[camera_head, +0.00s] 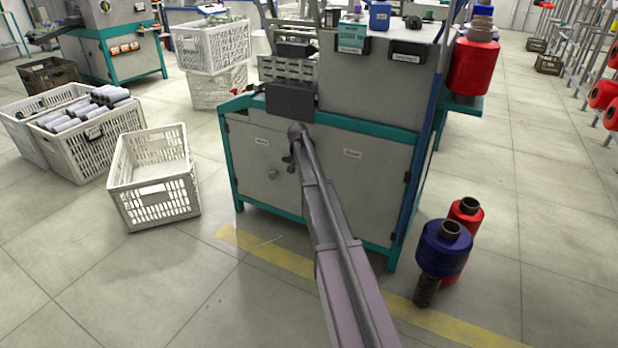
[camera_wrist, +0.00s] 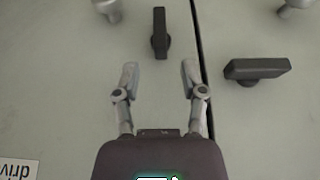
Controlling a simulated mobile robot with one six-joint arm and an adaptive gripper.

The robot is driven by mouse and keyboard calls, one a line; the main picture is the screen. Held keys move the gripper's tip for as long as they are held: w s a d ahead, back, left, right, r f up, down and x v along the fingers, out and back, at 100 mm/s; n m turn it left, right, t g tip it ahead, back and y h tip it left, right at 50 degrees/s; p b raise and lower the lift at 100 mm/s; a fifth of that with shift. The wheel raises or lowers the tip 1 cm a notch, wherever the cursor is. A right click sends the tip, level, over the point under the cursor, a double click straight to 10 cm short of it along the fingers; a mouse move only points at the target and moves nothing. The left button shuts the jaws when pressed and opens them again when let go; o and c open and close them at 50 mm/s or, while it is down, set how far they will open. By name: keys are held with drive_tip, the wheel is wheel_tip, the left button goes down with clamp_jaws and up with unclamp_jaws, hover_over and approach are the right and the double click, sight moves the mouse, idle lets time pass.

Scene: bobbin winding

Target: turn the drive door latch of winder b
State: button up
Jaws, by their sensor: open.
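The winder cabinet (camera_head: 375,195) has two grey doors in a teal frame. In the wrist view, a door with a partly visible, upside-down "driv" label (camera_wrist: 18,169) lies left of the dark seam. Its black latch (camera_wrist: 160,33) stands vertical in the picture, close to the seam. A second black latch (camera_wrist: 257,70) lies nearly horizontal right of the seam. My gripper (camera_wrist: 159,66) is open and empty. The drive latch shows ahead of its fingertips, roughly centred between them, apparently untouched. In the head view my arm hides the drive latch and my fingertips.
Round grey knobs (camera_wrist: 295,4) stand out from the doors. A white crate (camera_head: 152,185) is on the floor at left. Blue (camera_head: 443,250) and red (camera_head: 464,212) bobbins stand at the cabinet's right. The floor in front, with a yellow stripe (camera_head: 265,250), is otherwise clear.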

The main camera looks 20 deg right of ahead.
drive_tip(key=shift+b+x, duration=1.75)
drive_tip(key=shift+x, duration=0.45)
clamp_jaws()
